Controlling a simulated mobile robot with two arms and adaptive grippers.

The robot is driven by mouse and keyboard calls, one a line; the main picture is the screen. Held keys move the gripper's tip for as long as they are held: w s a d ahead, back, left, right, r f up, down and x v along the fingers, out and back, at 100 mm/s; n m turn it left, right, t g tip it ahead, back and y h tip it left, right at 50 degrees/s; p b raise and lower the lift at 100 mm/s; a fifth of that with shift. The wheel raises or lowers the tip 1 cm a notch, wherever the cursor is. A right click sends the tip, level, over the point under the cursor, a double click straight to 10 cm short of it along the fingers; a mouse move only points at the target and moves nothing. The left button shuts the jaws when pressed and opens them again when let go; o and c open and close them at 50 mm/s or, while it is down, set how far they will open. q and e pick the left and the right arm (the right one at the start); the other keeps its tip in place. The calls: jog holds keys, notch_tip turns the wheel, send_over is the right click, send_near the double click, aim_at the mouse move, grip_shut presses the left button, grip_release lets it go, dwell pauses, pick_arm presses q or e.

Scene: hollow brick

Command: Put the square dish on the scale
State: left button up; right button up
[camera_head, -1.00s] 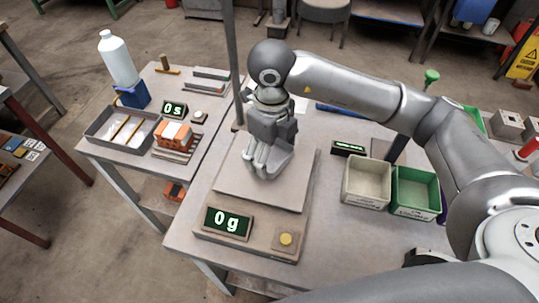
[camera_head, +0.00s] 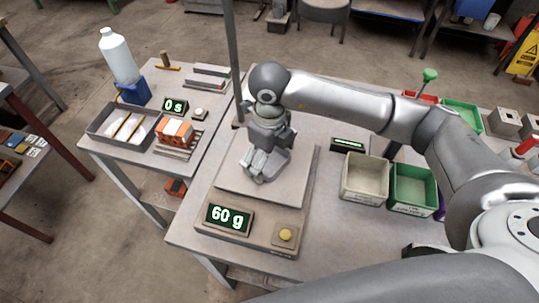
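The scale (camera_head: 285,190) stands on the table in the middle of the head view, with a flat square plate and a front display (camera_head: 229,218) that reads 60 g. My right gripper (camera_head: 262,167) points down at the left-middle part of the plate, with its fingers low over it or touching it. I cannot clearly make out the square dish; the gripper's fingers and body may hide it. Whether the fingers are open or shut cannot be told. My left gripper is not in view.
A beige bin (camera_head: 365,180) and a green bin (camera_head: 413,189) stand right of the scale. A thin upright post (camera_head: 233,60) rises behind it. On the left table are a grey tray (camera_head: 98,128), bricks (camera_head: 175,133), a timer (camera_head: 175,106) and a white bottle (camera_head: 118,55).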

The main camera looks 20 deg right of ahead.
aim_at(269, 164)
jog(key=shift+r, duration=0.1)
jog(key=shift+r+p, duration=0.2)
jog(key=shift+p, duration=0.15)
notch_tip(269, 164, up, 12)
jog(key=b, duration=0.3)
jog(key=shift+f, duration=0.15)
dwell(1.2)
